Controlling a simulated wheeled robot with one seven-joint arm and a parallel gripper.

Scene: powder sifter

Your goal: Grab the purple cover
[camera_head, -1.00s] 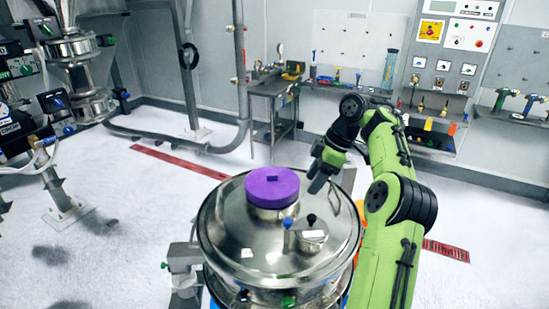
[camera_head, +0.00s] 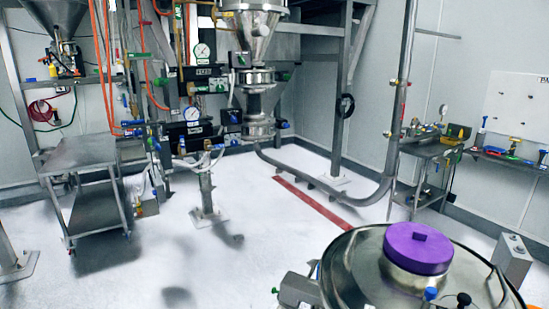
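The purple cover (camera_head: 419,249) is a thick round cap with a small raised tab on top. It sits on the neck in the middle of the round steel lid (camera_head: 358,270) of a vessel at the lower right. The vessel's lower part is cut off by the picture's bottom edge. My gripper and arm are not in view, so I cannot see whether anything is held.
A steel cart (camera_head: 85,153) stands at the left. The sifter machine (camera_head: 257,105) with gauges and hoses stands at the back centre. A side table (camera_head: 425,150) with tools is at the back right. The white floor (camera_head: 230,245) between is mostly clear.

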